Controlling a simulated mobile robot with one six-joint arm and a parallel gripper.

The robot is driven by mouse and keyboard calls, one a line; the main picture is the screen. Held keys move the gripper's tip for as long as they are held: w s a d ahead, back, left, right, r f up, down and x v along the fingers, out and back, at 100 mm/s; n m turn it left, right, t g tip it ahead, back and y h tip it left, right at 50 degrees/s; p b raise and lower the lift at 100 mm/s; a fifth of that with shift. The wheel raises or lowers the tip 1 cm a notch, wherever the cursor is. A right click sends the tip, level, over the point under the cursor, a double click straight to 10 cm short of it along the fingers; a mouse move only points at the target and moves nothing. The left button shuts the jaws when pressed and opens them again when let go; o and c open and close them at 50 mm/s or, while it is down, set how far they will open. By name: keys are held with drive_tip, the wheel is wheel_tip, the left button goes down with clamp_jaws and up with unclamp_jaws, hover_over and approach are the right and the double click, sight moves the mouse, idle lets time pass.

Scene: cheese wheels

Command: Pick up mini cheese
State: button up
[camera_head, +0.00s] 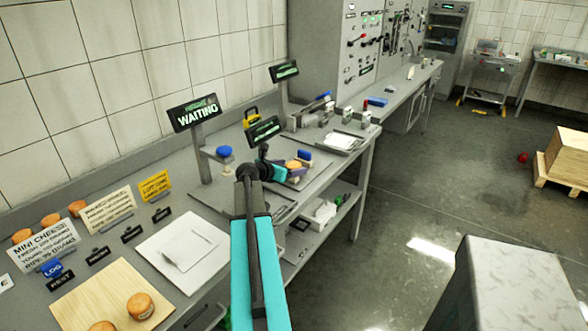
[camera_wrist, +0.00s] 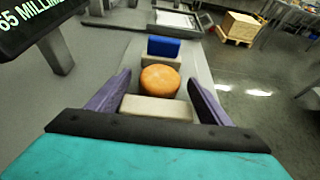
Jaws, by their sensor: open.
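In the wrist view an orange mini cheese (camera_wrist: 160,80) sits between a pale block in front and a pale block with a blue top (camera_wrist: 163,48) behind. In the head view this cheese (camera_head: 293,164) shows at the end of my teal arm, next to the blue piece. My gripper there (camera_head: 284,171) is small and partly hidden by the arm. Two other mini cheeses (camera_head: 140,306) lie on a wooden board at the lower left.
Another dark display (camera_head: 263,131) stands close behind the cheese. Open floor lies to the right.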

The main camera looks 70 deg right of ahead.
sight(295, 165)
drive_tip(key=shift+x, duration=1.25)
drive_tip(key=c, duration=1.2)
drive_tip(key=shift+r, duration=0.15)
drive_tip(key=shift+r, duration=1.1)
drive_tip(key=shift+s+a+r+b, duration=0.25)
drive_tip(key=shift+s+r+b, duration=0.1)
drive_tip(key=shift+r, duration=0.2)
drive_tip(key=s+a, duration=0.2)
drive_tip(key=s, duration=0.2)
drive_tip(key=s+a+r+b, duration=0.1)
drive_tip(key=s+a, duration=0.1)
drive_tip(key=s, duration=0.3)
drive_tip(key=s+a+b, duration=0.1)
drive_tip(key=s+a, duration=0.1)
drive_tip(key=s, duration=0.2)
drive_tip(key=shift+s+a+r, duration=0.25)
drive_tip(key=shift+s, duration=0.1)
